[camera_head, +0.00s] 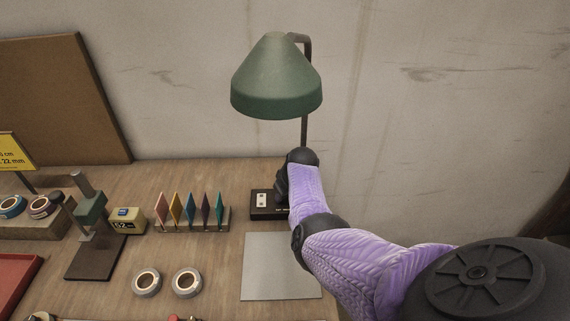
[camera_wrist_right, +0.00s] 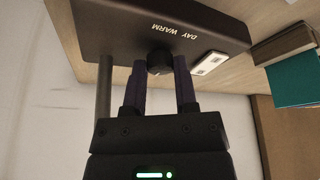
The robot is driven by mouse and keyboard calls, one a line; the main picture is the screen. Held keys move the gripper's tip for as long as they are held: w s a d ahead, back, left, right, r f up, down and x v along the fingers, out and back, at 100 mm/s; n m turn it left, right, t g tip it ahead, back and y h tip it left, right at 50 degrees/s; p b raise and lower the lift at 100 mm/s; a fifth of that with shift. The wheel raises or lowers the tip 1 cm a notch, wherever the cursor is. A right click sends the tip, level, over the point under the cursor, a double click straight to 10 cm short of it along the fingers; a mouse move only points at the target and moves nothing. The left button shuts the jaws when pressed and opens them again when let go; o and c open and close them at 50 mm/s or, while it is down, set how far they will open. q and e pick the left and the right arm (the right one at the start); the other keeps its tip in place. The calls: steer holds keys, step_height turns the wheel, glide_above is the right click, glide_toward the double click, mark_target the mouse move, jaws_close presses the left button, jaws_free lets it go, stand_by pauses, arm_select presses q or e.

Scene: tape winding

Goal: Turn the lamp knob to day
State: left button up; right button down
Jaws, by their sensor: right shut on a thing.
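The green-shaded lamp (camera_head: 276,80) stands against the back wall, with its dark base (camera_head: 266,212) on the table. In the right wrist view the base (camera_wrist_right: 110,25) bears the words DAY and WARM (camera_wrist_right: 174,32) beside a round black knob (camera_wrist_right: 159,61). My right gripper (camera_wrist_right: 160,72) is shut on the knob, one finger on each side. A small light mark shows on the knob, but its exact setting is hard to read. In the head view my right arm hides the knob and part of the base. My left gripper is not in view.
A grey mat (camera_head: 280,266) lies in front of the lamp. A rack of coloured cards (camera_head: 190,218) stands to its left. Two tape rolls (camera_head: 147,283) lie nearer the front, and a stand with a dark base (camera_head: 95,257) is further left.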

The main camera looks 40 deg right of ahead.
steer(key=shift+n, duration=0.5)
steer(key=shift+c, duration=2)
jaws_free()
steer(key=p+v, duration=0.7)
steer(key=v, duration=0.3)
steer(key=shift+d, duration=0.2)
